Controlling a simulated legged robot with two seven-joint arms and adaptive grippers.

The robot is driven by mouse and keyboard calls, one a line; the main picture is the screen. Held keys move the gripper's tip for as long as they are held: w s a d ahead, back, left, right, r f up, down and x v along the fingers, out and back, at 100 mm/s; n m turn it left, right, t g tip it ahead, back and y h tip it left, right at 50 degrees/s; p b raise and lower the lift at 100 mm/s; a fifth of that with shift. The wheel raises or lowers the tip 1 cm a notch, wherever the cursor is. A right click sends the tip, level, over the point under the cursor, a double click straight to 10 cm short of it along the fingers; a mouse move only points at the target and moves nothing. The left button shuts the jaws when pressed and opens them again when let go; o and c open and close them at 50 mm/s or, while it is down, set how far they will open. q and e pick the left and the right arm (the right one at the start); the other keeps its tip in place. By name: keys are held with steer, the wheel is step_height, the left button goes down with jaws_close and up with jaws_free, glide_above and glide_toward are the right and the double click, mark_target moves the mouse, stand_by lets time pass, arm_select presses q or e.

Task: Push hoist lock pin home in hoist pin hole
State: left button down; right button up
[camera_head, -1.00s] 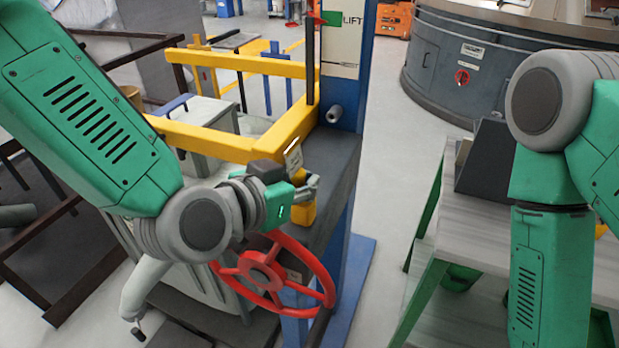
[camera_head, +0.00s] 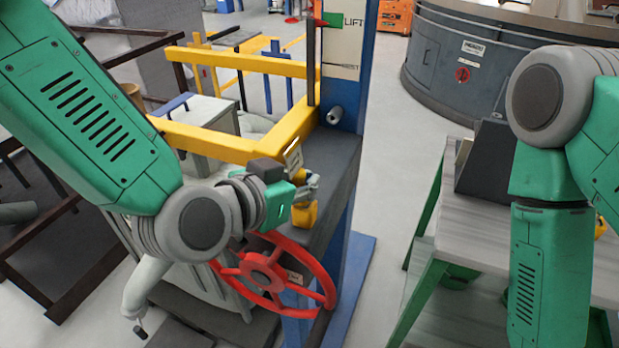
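My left gripper (camera_head: 308,185) is at the front end of the dark hoist top, just above the red handwheel. Its fingers point right, next to a small yellow block (camera_head: 304,214). I cannot tell whether the fingers are open or shut, or whether they touch anything. A grey cylindrical pin-like part (camera_head: 334,115) sticks out near the base of the blue hoist post (camera_head: 357,95); I cannot tell whether it is the lock pin. No pin hole can be made out. My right gripper is out of view; only its arm shows at the right.
The red handwheel (camera_head: 262,277) sits below my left gripper. Yellow fork arms (camera_head: 210,138) reach left from the post, around a grey bin (camera_head: 205,112). A grey-topped green table (camera_head: 455,240) stands at the right, with clear floor between it and the hoist.

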mark_target(292, 155)
arm_select(q)
steer(key=shift+s+a+r+p, duration=0.1)
steer(key=shift+s+r+p, duration=0.05)
steer(key=shift+r+p, duration=0.55)
steer(key=shift+s+r+p, duration=0.1)
steer(key=shift+r+p, duration=0.35)
steer(key=shift+r, duration=0.4)
steer(key=shift+w+r+p, duration=0.1)
steer(key=shift+r+p, duration=0.45)
steer(key=shift+r, duration=0.1)
steer(key=shift+r+p, duration=0.35)
steer(key=shift+r, duration=0.1)
steer(key=shift+r, duration=0.1)
step_height(292, 155, up, 4)
steer(key=p, duration=0.3)
